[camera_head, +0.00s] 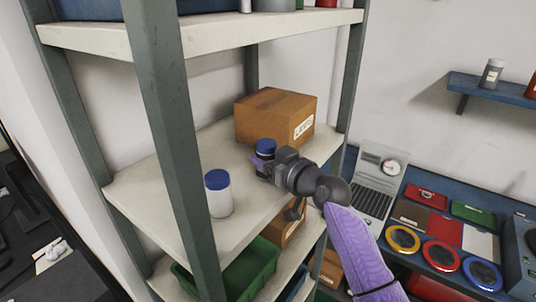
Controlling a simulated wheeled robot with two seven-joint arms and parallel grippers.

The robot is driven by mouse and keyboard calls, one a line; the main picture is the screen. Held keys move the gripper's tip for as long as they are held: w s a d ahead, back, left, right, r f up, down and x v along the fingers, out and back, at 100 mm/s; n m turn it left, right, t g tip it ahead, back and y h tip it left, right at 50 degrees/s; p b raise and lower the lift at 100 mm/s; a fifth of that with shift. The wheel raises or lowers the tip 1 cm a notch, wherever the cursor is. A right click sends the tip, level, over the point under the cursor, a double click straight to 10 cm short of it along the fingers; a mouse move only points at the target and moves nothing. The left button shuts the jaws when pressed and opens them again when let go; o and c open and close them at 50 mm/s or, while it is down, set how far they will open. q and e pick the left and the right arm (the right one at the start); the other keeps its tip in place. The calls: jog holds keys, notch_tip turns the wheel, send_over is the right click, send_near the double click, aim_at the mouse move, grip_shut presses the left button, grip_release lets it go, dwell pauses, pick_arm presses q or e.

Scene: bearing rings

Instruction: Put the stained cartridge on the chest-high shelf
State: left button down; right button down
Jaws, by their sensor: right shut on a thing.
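My right gripper (259,164) reaches in from the lower right, over the middle shelf (150,192) of the rack. It is shut on a small blue-capped cylinder, which I take to be the stained cartridge (266,146). The cylinder is upright, just in front of a cardboard box. The gripper hides much of its body, so I cannot make out stains or whether its base touches the shelf. My left gripper is not in view.
A white jar with a blue lid (219,199) stands left of the gripper, near the front post (172,150). The cardboard box (277,115) stands behind. The shelf's left part is clear. A green bin (250,272) sits below; a cluttered bench is right.

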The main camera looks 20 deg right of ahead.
jog(key=shift+d+f, duration=0.1)
jog(key=shift+f, duration=0.05)
grip_release()
jog(key=shift+s, duration=0.1)
